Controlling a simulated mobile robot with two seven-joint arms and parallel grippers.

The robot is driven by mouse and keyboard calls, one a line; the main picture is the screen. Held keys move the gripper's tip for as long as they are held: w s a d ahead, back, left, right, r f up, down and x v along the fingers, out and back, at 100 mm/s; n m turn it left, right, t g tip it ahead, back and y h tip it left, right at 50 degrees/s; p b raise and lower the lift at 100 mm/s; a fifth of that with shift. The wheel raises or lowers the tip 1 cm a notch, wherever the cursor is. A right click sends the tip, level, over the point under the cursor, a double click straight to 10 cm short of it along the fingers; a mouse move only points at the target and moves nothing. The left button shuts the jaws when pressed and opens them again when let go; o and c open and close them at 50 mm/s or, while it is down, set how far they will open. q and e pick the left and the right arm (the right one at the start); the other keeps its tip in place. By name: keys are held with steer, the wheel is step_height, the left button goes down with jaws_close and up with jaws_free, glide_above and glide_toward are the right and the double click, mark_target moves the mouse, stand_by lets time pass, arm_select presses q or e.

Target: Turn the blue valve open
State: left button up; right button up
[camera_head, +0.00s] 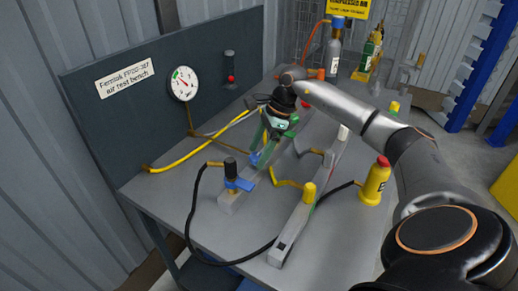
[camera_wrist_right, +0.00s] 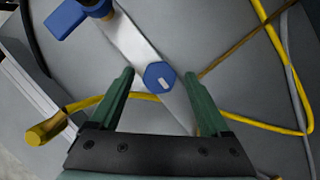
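A flat metal bar carries two blue parts. One is a blue lever handle (camera_head: 238,184) beside a black cap, and it also shows at the top of the wrist view (camera_wrist_right: 70,18). The other is a blue hexagonal knob (camera_wrist_right: 159,77) with a pale mark on its top; it is partly visible below my gripper in the head view (camera_head: 256,159). My right gripper (camera_head: 262,148) is over the bar with its green fingers apart. In the wrist view the knob appears between the fingertips, with gaps on both sides. I cannot tell the height between them. My left gripper is not in view.
The grey bench (camera_head: 182,208) has yellow and black hoses across it. A second bar (camera_head: 287,243) with a yellow knob (camera_head: 309,192) lies to the right, near a yellow bottle (camera_head: 375,181). A dark panel behind carries a round gauge (camera_head: 182,83). The bench's front left is mostly clear.

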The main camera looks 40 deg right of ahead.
steer(key=shift+r, duration=0.1)
steer(key=p+v, duration=0.1)
steer(key=v, duration=1.1)
steer(key=shift+r, duration=0.15)
stand_by(0.3)
